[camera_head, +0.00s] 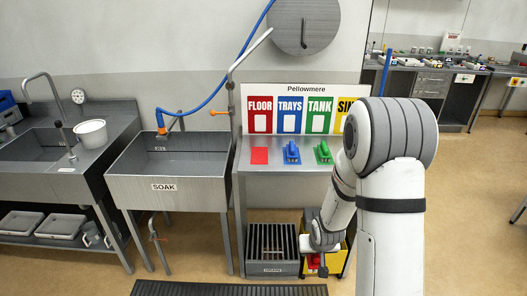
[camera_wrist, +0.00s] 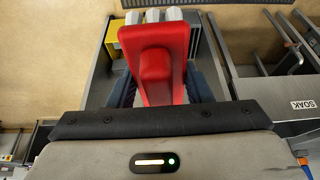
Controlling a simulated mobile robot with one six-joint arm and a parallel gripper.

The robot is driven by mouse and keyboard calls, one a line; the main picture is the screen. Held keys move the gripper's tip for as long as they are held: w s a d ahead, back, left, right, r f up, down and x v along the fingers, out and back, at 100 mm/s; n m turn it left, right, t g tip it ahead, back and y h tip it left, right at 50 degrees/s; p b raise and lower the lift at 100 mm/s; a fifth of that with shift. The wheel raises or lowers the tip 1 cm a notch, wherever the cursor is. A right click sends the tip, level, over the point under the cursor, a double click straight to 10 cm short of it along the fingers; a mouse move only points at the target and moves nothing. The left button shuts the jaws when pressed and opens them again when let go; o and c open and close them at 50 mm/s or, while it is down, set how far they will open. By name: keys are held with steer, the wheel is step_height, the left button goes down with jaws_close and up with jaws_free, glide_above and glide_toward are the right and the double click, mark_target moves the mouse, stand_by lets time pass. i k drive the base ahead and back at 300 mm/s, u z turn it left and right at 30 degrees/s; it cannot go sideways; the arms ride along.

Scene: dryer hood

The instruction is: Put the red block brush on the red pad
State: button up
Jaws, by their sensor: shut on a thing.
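The red block brush (camera_wrist: 155,60) fills the middle of the wrist view, between my dark fingers, with pale bristles at its far end. My gripper (camera_wrist: 160,88) is shut on it. In the head view, my gripper (camera_head: 322,268) is low, below the shelf and just at the yellow bin, and a little red of the brush (camera_head: 313,261) shows beside it. The red pad (camera_head: 259,156) lies bare on the grey shelf, at the left of the row, under the FLOOR sign. My gripper is below and to the right of the pad.
A blue brush (camera_head: 291,152) and a green brush (camera_head: 323,152) sit on the grey shelf (camera_head: 280,167) right of the red pad. The yellow bin (camera_head: 337,262) stands below, beside a grey drain grate (camera_head: 271,245). The SOAK sink (camera_head: 170,186) is at left. My arm covers the shelf's right end.

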mark_target(259, 156)
steer(key=i, duration=1.8)
steer(key=u, duration=0.05)
